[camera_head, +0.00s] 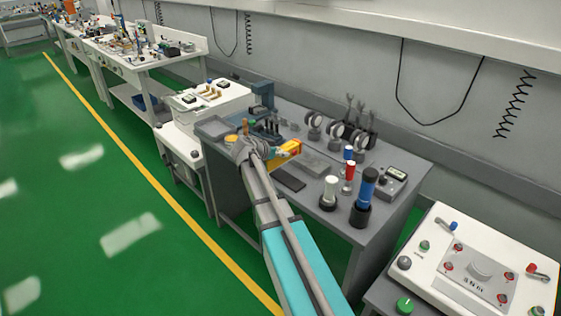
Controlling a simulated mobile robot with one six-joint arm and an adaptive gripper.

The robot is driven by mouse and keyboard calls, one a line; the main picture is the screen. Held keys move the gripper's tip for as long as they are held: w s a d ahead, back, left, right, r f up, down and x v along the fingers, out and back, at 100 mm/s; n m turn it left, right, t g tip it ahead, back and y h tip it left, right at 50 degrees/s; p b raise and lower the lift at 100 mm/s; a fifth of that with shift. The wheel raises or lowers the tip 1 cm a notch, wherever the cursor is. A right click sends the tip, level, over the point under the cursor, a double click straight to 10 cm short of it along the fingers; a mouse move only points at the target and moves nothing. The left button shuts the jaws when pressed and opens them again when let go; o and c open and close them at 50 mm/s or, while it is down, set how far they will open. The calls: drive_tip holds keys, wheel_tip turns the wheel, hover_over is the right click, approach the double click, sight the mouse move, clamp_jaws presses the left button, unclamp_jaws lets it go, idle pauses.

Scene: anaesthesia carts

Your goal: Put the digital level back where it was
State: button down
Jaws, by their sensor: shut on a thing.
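A yellow-orange block, which looks like the digital level (286,152), is at the end of my arm over the grey workbench (296,206). My gripper (272,155) is small in the view and is shut on this block at its left end. The block lies roughly level, pointing to the right. I cannot tell whether it touches the bench or hangs just above it. A flat grey plate (313,164) and a dark flat slab (288,180) lie close by on the bench.
Dial gauges on stands (336,131) stand behind the block. A blue cylinder (368,184), a white-topped cylinder (329,190) and a small meter (391,178) stand to the right. A blue-grey stand (263,97) rises at the back left. A grey tray (215,129) is at the left end.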

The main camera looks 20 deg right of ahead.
sight(280, 160)
drive_tip(key=shift+w+d+f+b, duration=0.2)
drive_tip(key=shift+w+f+b, duration=0.2)
drive_tip(key=shift+f+b, duration=1.65)
drive_tip(key=shift+f+b, duration=0.4)
drive_tip(key=shift+c, duration=0.4)
unclamp_jaws()
drive_tip(key=shift+r, duration=0.2)
